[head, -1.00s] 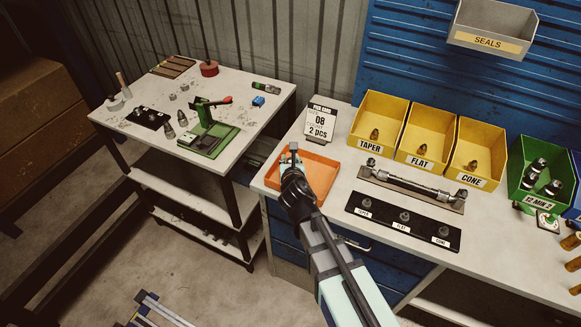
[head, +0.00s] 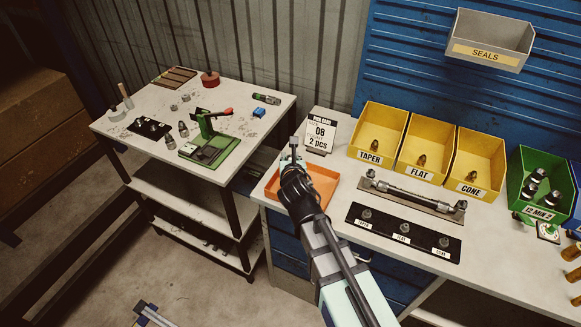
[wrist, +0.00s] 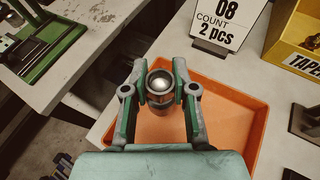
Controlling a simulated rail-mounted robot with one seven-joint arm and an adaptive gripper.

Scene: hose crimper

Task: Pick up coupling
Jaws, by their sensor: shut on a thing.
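My gripper (wrist: 160,92) is shut on a coupling (wrist: 159,78), a metal piece with a round, shiny end facing the wrist camera. In the head view my gripper (head: 292,158) holds it over the left part of the orange tray (head: 325,178). The fingers hide much of the coupling, and its type cannot be read. Single fittings show in the yellow bins marked TAPER (head: 376,119), FLAT (head: 424,135) and CONE (head: 473,160). Several dark fittings lie in the green bin (head: 525,168).
A count card (head: 319,134) reading 08, 2 pcs stands behind the tray. A hose assembly (head: 412,194) and a black sample strip (head: 402,232) lie right of it. A side table (head: 242,92) with a green press (head: 207,145) stands left, across a gap.

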